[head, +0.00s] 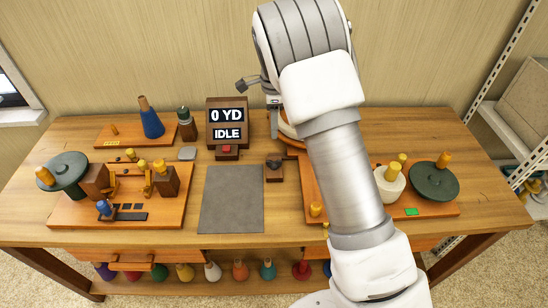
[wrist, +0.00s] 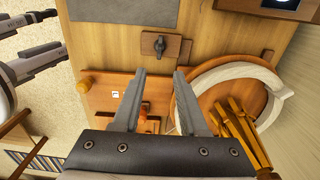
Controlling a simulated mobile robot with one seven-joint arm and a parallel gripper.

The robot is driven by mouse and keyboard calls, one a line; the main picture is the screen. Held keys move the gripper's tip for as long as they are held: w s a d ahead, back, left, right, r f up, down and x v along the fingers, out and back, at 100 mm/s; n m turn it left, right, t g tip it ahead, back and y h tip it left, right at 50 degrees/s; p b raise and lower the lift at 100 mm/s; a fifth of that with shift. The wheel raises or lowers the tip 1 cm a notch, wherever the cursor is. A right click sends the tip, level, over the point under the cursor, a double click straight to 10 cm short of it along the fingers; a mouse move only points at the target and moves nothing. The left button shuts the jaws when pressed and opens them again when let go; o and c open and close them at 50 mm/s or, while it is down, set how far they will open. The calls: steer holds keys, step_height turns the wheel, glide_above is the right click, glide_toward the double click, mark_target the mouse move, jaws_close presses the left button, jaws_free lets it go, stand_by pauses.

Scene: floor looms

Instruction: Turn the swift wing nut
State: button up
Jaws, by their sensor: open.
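My gripper (wrist: 160,75) is open and empty, its two grey fingers spread and pointing toward the bench. In the head view it is mostly hidden behind my arm. I cannot say for certain which part is the swift wing nut. A dark knob (wrist: 172,47) on a small brown block lies just beyond the fingertips; the block also shows in the head view (head: 274,174), right of the grey mat. A small orange piece (wrist: 146,112) shows between the fingers, partly hidden by the gripper body. Several yellow slats (wrist: 236,125) stand right of the fingers.
A white ring (wrist: 215,75) on a round wooden piece lies close to the right finger. An orange board (wrist: 103,92) with a yellow knob (wrist: 83,88) lies to the left. The display box (head: 227,124) reads "0 YD" and "IDLE". The grey mat (head: 231,198) is bare.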

mark_target(274, 164)
step_height(274, 164, down, 14)
steer(key=shift+r+b, duration=0.15)
steer(key=shift+b, duration=0.15)
jaws_close()
